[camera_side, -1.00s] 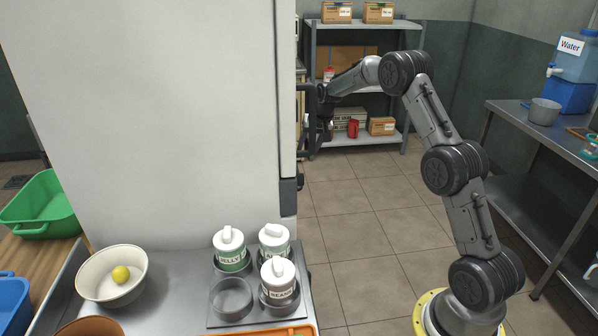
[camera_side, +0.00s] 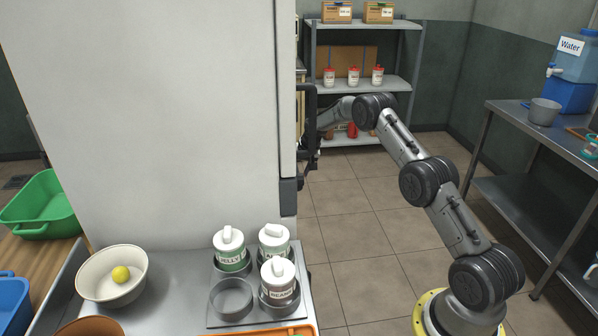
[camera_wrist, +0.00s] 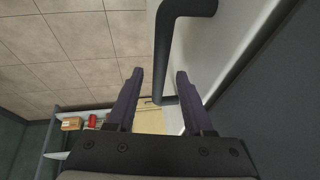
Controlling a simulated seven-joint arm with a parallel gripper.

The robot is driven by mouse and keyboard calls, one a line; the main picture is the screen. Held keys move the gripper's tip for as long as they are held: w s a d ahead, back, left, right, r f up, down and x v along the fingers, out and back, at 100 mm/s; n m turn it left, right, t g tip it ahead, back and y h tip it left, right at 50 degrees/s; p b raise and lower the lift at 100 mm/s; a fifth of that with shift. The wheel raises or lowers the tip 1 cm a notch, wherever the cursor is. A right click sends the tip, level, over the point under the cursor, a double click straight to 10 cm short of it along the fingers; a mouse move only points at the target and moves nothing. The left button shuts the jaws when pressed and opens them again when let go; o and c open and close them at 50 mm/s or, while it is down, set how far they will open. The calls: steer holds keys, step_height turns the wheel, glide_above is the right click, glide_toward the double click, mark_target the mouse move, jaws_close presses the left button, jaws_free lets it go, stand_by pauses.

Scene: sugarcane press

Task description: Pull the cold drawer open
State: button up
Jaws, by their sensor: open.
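A tall white cabinet (camera_side: 160,100) fills the left and middle of the side view; its front faces right, nearly edge-on. A black bar handle (camera_side: 312,105) stands out from that front. In the wrist view the dark tubular handle (camera_wrist: 165,60) shows between and beyond my fingers. My gripper (camera_wrist: 159,74) is open, one finger on each side of the bar in the picture; I cannot tell whether the bar lies within the jaws. In the side view my gripper (camera_side: 309,160) is near the handle's lower end, partly hidden. I cannot make out the drawer's own outline.
A steel counter (camera_side: 180,310) in front holds lidded canisters (camera_side: 277,275) and a bowl (camera_side: 112,275) with a yellow fruit. A shelf rack (camera_side: 365,82) stands behind, and a steel table (camera_side: 530,150) is at right. The tiled floor (camera_side: 350,220) between is clear.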

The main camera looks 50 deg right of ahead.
steer(key=shift+w+f, duration=0.1)
steer(key=shift+f, duration=0.05)
steer(key=shift+c, duration=0.2)
jaws_close()
stand_by(1.2)
